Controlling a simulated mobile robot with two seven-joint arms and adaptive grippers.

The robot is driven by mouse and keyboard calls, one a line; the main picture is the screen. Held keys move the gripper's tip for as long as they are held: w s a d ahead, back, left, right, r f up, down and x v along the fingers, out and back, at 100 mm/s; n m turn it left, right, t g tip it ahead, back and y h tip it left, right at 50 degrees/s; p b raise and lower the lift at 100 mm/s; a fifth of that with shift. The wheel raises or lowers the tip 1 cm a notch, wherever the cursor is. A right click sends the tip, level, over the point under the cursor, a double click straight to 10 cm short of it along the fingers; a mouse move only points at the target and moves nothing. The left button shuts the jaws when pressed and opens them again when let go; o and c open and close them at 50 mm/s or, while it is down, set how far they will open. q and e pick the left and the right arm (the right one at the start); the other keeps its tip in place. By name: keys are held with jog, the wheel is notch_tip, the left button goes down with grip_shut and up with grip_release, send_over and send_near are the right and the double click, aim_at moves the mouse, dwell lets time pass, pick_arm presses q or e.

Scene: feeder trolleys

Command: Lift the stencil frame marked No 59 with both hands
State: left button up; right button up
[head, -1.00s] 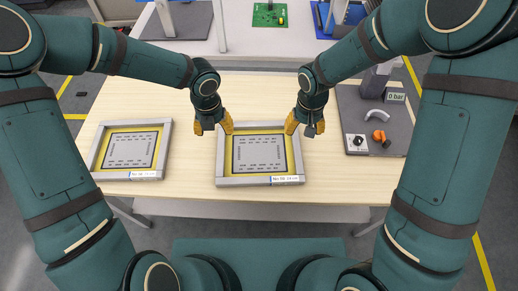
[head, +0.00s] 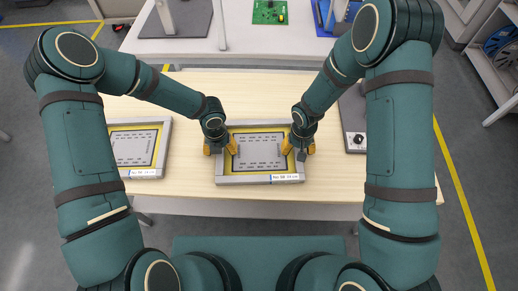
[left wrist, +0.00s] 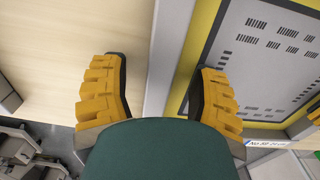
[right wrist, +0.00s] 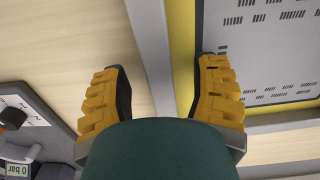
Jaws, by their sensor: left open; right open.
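The stencil frame marked No 59 (head: 245,180) lies flat on the wooden table, a grey rim around a yellow border and a slotted grey sheet. Its label is at the front right corner and also shows in the left wrist view (left wrist: 268,143). My left gripper (head: 220,149) is open with its fingers on either side of the left rim bar (left wrist: 168,60). My right gripper (head: 299,150) is open with its fingers on either side of the right rim bar (right wrist: 150,45). Contact with the rim cannot be told.
A second stencil frame (head: 145,173) lies to the left, partly behind my left arm. A white bench (head: 240,48) with a green circuit board (head: 268,12) stands behind.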

pick_arm(q)
jog(key=shift+f, duration=0.3)
pick_arm(e)
jog(key=shift+f, duration=0.35)
pick_arm(q)
grip_shut()
pick_arm(e)
grip_shut()
pick_arm(q)
jog(key=shift+s, duration=0.1)
